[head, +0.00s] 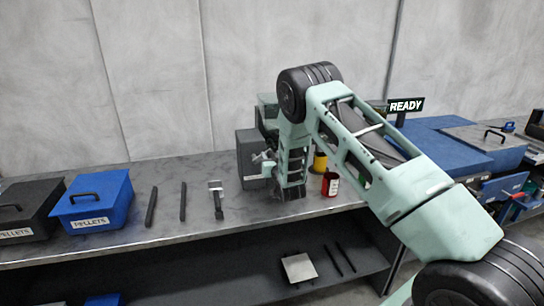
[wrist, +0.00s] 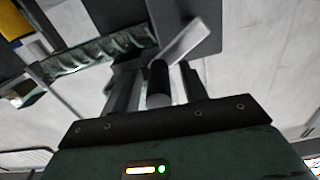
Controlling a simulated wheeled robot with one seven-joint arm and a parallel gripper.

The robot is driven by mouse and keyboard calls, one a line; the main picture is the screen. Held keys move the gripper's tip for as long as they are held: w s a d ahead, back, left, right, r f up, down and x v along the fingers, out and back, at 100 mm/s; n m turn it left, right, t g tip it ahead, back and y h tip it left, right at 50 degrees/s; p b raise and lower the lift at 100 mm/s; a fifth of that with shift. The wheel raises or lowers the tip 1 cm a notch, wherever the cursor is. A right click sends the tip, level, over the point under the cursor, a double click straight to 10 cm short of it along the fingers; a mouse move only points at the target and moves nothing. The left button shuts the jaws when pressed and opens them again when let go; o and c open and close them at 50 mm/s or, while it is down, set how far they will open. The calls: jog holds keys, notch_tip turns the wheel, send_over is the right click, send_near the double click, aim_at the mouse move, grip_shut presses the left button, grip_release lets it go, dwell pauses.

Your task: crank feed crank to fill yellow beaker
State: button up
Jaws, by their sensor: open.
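The yellow beaker (head: 320,161) stands on the bench just right of my gripper in the head view, partly hidden by my arm. A grey machine box (head: 250,158) stands behind and left of my gripper, with small light metal parts (head: 264,157) on its front that may be the feed crank. In the wrist view a black cylindrical handle (wrist: 158,82) sits between the open fingers of my gripper (wrist: 156,88), with a light metal bar (wrist: 188,42) behind it. The fingers seem to be apart from the handle. My arm hides much of the machine.
A red container (head: 330,184) stands near the yellow beaker. A blue pellets box (head: 91,200) and a dark pellets box (head: 28,212) stand at the left. Dark bars and a scoop-like tool (head: 217,197) lie between. A READY sign (head: 406,105) stands above the blue unit at right.

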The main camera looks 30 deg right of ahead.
grip_shut()
jog(key=shift+w+a+n+b, duration=0.15)
jog(key=shift+n+b, duration=0.15)
jog(key=shift+b, duration=0.35)
